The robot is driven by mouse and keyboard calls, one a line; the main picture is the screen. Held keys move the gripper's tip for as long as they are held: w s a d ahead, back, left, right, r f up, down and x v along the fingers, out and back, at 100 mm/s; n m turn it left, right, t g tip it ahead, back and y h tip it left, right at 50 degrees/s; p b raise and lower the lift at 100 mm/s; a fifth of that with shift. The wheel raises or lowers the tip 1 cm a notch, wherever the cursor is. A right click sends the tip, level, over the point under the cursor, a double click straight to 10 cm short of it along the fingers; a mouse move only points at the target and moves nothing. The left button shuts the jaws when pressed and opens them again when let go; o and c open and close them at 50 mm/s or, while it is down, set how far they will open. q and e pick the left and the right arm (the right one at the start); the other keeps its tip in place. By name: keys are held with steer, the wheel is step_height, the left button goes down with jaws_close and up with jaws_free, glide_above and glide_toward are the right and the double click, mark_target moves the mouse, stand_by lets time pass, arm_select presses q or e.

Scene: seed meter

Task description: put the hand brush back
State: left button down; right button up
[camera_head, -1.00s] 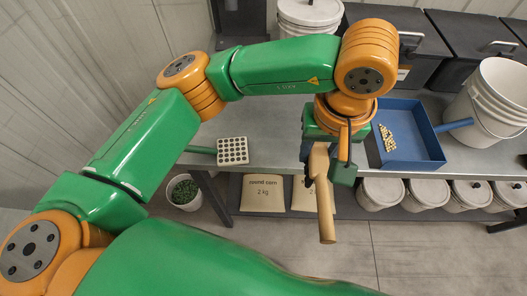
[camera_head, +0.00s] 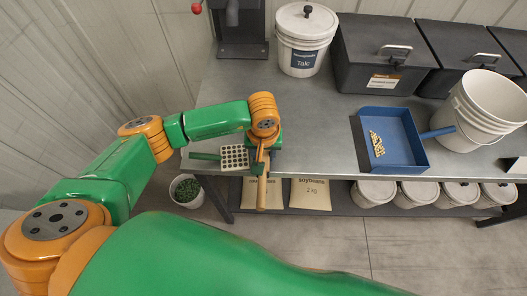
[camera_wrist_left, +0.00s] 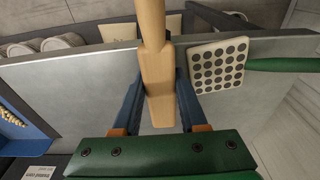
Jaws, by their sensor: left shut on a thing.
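The hand brush (camera_head: 262,196) has a pale wooden body and handle, and its bristles are not visible. My left gripper (camera_head: 259,168) is shut on it near the front edge of the metal bench (camera_head: 310,130), with the handle jutting out past the edge. In the left wrist view the brush (camera_wrist_left: 154,60) lies between the two dark blue fingers of the left gripper (camera_wrist_left: 160,95). My right gripper is not in view.
A white perforated paddle (camera_head: 234,158) with a green handle lies close left of the gripper. A blue dustpan (camera_head: 413,150) holding pale seeds lies to the right. A lidded talc bucket (camera_head: 303,58), dark bins (camera_head: 385,60) and a white bucket (camera_head: 487,110) stand behind. The bench between is clear.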

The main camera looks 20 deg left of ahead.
mark_target(264, 158)
arm_select(q)
steer(key=shift+f, duration=0.2)
steer(key=shift+c, duration=2.2)
jaws_free()
steer(key=shift+r, duration=0.1)
steer(key=shift+r, duration=0.1)
steer(key=shift+r, duration=0.2)
step_height(264, 158, up, 12)
steer(key=s+b, duration=0.1)
steer(key=b, duration=0.2)
steer(key=shift+s+d+f, duration=0.15)
steer(key=shift+s+d, duration=0.05)
